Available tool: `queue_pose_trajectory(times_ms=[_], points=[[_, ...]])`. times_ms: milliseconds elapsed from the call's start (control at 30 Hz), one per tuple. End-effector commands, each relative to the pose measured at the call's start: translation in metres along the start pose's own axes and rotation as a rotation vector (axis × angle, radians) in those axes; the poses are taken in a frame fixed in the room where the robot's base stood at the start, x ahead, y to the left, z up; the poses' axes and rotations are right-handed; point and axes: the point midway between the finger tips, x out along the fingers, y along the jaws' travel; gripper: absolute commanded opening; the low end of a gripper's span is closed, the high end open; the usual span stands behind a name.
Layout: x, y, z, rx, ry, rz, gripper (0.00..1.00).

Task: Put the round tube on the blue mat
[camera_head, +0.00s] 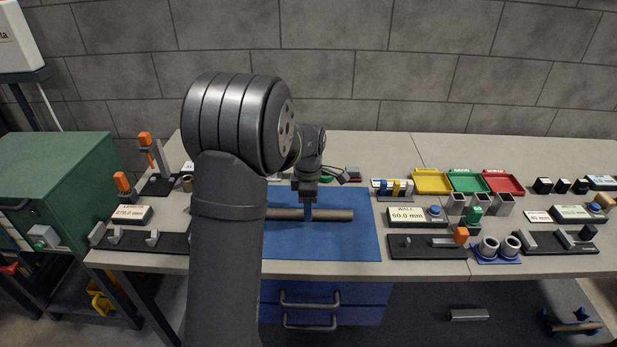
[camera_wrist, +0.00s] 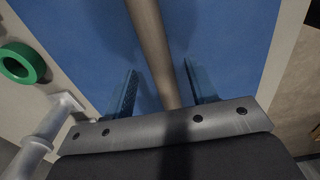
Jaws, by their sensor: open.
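The round tube (camera_head: 335,215) is a long brown-grey rod. It lies across the blue mat (camera_head: 340,245), running left to right in the head view, and its left part is hidden behind my arm. My gripper (camera_head: 308,211) is over the tube, pointing down. In the wrist view the tube (camera_wrist: 150,40) runs between the two blue fingers of my open gripper (camera_wrist: 160,72). The fingers stand apart on either side, with a visible gap to the tube. The mat (camera_wrist: 225,45) shows under and around it.
A green ring (camera_wrist: 21,63) and a pale stepped piece (camera_wrist: 42,130) are left of the mat in the wrist view. Right of the mat stand a display box (camera_head: 408,215) and a black fixture (camera_head: 427,246). Coloured trays (camera_head: 432,181) are behind. The mat's front right is bare.

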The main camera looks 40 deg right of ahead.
Motion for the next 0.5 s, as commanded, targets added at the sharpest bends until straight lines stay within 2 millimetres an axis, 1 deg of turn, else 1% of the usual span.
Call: queue_pose_trajectory(times_ms=[33, 300, 500], points=[[-0.011, 0.0, 0.0, 0.0, -0.001, 0.003, 0.52], [-0.079, 0.001, 0.0, 0.0, -0.001, 0.006, 0.52], [-0.122, 0.001, 0.0, 0.0, -0.001, 0.004, 0.52]])
